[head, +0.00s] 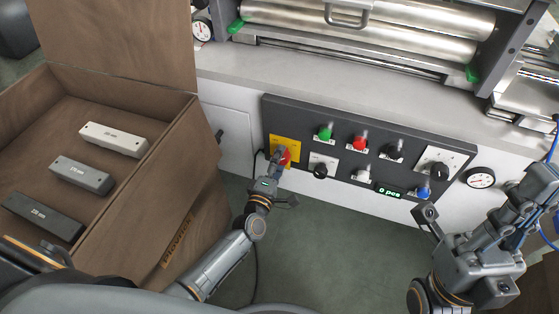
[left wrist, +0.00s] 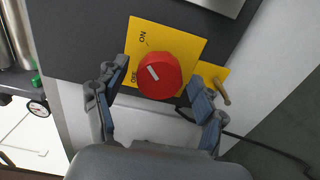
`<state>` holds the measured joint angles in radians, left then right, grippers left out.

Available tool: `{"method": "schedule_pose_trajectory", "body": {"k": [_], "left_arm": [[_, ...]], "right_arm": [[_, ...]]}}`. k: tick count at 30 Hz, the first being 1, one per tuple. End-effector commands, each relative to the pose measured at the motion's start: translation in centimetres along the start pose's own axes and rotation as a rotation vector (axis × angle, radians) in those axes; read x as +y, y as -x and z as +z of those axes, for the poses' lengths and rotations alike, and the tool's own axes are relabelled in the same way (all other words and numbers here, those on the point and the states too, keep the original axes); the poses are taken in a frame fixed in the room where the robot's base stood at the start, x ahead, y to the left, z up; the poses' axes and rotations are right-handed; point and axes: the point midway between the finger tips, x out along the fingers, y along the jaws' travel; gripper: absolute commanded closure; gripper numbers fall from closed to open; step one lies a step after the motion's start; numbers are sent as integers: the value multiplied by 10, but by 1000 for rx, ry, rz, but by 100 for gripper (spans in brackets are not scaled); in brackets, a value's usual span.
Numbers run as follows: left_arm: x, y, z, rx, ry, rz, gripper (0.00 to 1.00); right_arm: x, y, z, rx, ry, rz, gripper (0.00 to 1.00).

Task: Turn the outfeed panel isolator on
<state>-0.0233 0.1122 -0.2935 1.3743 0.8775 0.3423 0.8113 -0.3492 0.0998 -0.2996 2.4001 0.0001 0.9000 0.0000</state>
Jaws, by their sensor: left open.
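The outfeed panel isolator is a round red knob (left wrist: 158,75) on a yellow plate (left wrist: 185,42) marked ON and OFF. The knob's short white mark slants toward the plate's lettered side. In the head view the yellow plate (head: 285,146) sits at the left end of the dark control panel (head: 330,182), its knob partly hidden by my left gripper (head: 277,163). In the left wrist view the fingers of my left gripper (left wrist: 158,100) are open, one on each side of the knob, with gaps visible. My right gripper (head: 480,230) is at the right, away from the isolator; its jaw state is unclear.
The panel also bears a green button (head: 325,133), a red button (head: 360,143), black knobs, a blue button (head: 422,192) and a small display (head: 388,190). A brown box (head: 155,200) with several labelled bars stands at the left. A gauge (head: 480,178) is right of the panel.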

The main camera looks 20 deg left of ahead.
Motion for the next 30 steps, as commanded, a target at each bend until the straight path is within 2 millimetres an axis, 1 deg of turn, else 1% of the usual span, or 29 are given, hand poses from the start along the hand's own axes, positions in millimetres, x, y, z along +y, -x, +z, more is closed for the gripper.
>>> {"method": "schedule_pose_trajectory", "body": {"k": [2,5,8,15,18,21,24,30], "left_arm": [[0,3,0,0,0,-1,30],[-1,14,0,0,1,-2,30],[-2,32,0,0,1,-4,30],[-2,84,0,-1,-1,-4,30],[-1,101,0,-1,-1,-3,30],[-1,112,0,-2,-1,-2,30],[0,118,0,-1,0,-1,30],[0,120,0,-1,0,0,30]], "right_arm": [[0,0,0,2,1,1,100],[0,0,0,2,1,1,100],[0,0,0,1,0,0,100],[0,0,0,-1,0,0,100],[0,0,0,-1,0,0,100],[0,0,0,-1,0,0,100],[0,0,0,-1,0,0,100],[0,0,0,-1,-1,0,100]]}}
